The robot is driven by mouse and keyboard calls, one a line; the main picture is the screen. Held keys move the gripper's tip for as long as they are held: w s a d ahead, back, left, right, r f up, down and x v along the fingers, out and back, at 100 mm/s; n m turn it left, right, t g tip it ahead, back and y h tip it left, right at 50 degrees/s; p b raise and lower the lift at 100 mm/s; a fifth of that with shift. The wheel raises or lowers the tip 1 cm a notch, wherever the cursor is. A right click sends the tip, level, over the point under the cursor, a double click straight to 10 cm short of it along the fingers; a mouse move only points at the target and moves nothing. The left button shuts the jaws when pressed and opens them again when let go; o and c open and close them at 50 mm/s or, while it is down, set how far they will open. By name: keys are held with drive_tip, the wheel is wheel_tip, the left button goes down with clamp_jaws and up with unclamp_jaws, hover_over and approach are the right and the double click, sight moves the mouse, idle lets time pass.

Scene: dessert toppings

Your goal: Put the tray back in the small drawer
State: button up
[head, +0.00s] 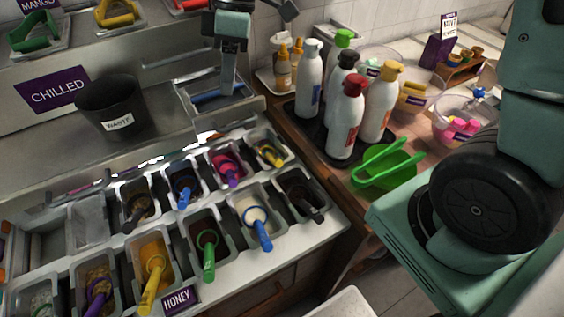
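A small metal tray (181,92) with a blue tool (217,94) in it is in the head view, right of the waste bin, at the right end of the steel unit. My gripper (228,86) points down from the top of the view, with its fingertips at this tray's back part. The fingers look close together, but I cannot tell whether they are shut on the tray or the blue tool. Similar trays with green tongs (33,29) and yellow tongs (118,14) sit at the upper left. I cannot make out which part is the small drawer.
A black waste bin (111,104) stands left of the tray. Topping tubs with coloured scoops fill the counter (323,238) below. Several sauce bottles (346,116) stand close on the right. Green tongs (388,168) lie near the wooden counter's front edge.

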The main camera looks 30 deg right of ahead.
drive_tip(key=s+f+m+h, duration=0.2)
drive_tip(key=s+f+m, duration=0.2)
drive_tip(key=s, duration=1.6)
drive_tip(key=shift+s+a+m+t+h, duration=0.3)
drive_tip(key=shift+a+m+t, duration=0.1)
drive_tip(key=shift+m, duration=0.6)
wheel_tip(320, 180, down, 4)
drive_tip(key=b, duration=0.3)
drive_tip(key=shift+b, duration=0.4)
